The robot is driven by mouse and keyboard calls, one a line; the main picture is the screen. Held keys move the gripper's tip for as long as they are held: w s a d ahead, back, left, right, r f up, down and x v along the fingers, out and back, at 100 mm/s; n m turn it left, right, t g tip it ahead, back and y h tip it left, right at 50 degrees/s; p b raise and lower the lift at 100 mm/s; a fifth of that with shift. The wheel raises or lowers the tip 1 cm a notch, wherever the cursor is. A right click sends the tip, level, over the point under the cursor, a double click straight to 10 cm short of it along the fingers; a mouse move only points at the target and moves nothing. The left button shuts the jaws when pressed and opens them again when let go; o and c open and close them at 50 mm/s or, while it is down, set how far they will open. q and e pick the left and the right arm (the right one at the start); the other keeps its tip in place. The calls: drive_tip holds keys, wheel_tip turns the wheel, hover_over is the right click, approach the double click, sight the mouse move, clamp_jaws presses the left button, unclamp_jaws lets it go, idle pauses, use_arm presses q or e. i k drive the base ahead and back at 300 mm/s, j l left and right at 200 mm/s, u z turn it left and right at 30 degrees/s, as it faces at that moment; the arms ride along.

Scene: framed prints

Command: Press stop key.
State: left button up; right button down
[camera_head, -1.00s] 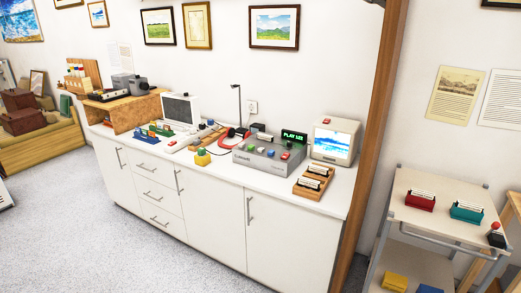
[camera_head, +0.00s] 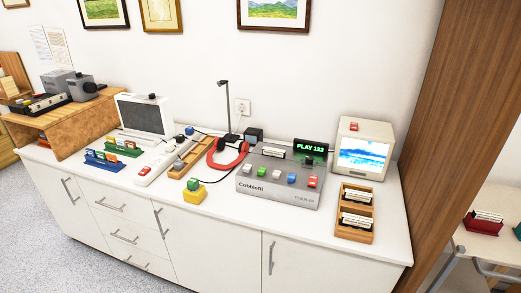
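A grey player box (camera_head: 277,198) stands on the white cabinet top, right of centre. Any key labels are too small to read, so I cannot tell which is the stop key. A lit green display (camera_head: 310,147) at its back reads "PLAY" and a number. Neither of my grippers is in view.
A small monitor (camera_head: 362,152) with a red button on top and a wooden card tray (camera_head: 355,212) stand to the right. The cabinet's front strip is mostly clear.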

sight(277, 174)
drive_tip(key=i+j+z, duration=0.1)
drive_tip(key=i+j, duration=0.25)
drive_tip(key=i+j+z, duration=0.1)
drive_tip(key=i+j, duration=0.25)
drive_tip(key=j, duration=0.25)
